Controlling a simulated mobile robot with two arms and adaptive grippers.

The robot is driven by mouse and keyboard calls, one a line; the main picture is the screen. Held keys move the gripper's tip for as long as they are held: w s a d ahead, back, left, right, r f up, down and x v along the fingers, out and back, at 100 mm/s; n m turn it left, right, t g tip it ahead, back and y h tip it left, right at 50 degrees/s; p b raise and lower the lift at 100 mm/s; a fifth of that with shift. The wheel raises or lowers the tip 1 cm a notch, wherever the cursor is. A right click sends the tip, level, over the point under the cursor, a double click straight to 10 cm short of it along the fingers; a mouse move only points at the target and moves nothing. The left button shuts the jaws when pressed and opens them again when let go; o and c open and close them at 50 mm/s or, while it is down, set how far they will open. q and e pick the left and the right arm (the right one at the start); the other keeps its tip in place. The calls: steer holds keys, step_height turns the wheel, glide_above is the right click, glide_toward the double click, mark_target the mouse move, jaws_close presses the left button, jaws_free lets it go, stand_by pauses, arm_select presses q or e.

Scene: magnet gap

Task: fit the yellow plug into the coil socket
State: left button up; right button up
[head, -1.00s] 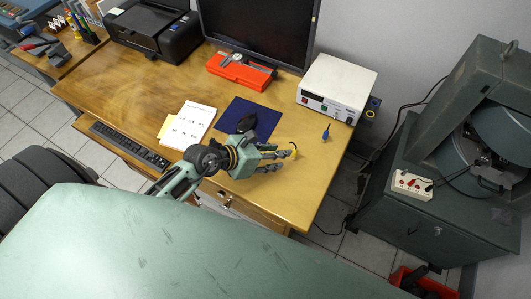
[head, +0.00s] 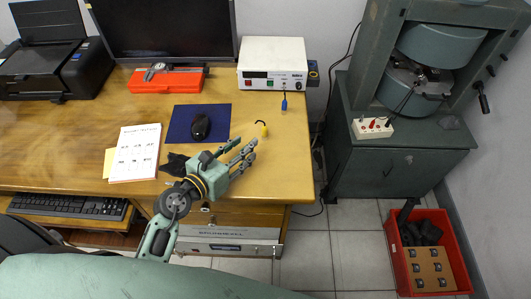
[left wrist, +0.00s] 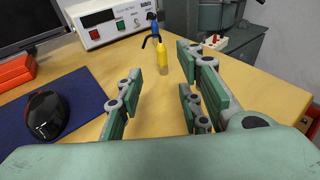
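The yellow plug (head: 264,130) stands on the wooden desk near its right edge, with a short dark lead bent at its top. It also shows in the left wrist view (left wrist: 163,55), beyond my fingertips. My left gripper (head: 246,153) is open and empty, just to the left of and in front of the plug, apart from it. In the left wrist view its fingers (left wrist: 160,78) are spread, with a clear gap between them. A white box with red sockets (head: 372,128), likely the coil socket, sits on the green magnet cabinet at right. My right gripper is out of view.
A blue plug (head: 284,105) stands behind the yellow one, before the white meter (head: 272,60). A mouse (head: 200,126) lies on a blue pad. A floor gap separates the desk from the cabinet (head: 400,165). A red crate (head: 395,262) stands on the floor.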

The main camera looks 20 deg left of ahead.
mark_target(263, 132)
arm_select(q)
steer(key=shift+w+d+f, duration=0.15)
steer(key=shift+w+f, duration=0.05)
steer(key=x, duration=0.4)
steer(key=shift+w+d, duration=0.1)
steer(key=shift+w, duration=0.1)
steer(key=shift+x, duration=1.15)
steer(key=shift+w+d+f, duration=0.15)
steer(key=shift+w+d, duration=0.05)
steer(key=shift+w, duration=0.45)
steer(key=c, duration=0.7)
steer(key=shift+c, duration=0.8)
steer(key=shift+s, duration=0.1)
jaws_close()
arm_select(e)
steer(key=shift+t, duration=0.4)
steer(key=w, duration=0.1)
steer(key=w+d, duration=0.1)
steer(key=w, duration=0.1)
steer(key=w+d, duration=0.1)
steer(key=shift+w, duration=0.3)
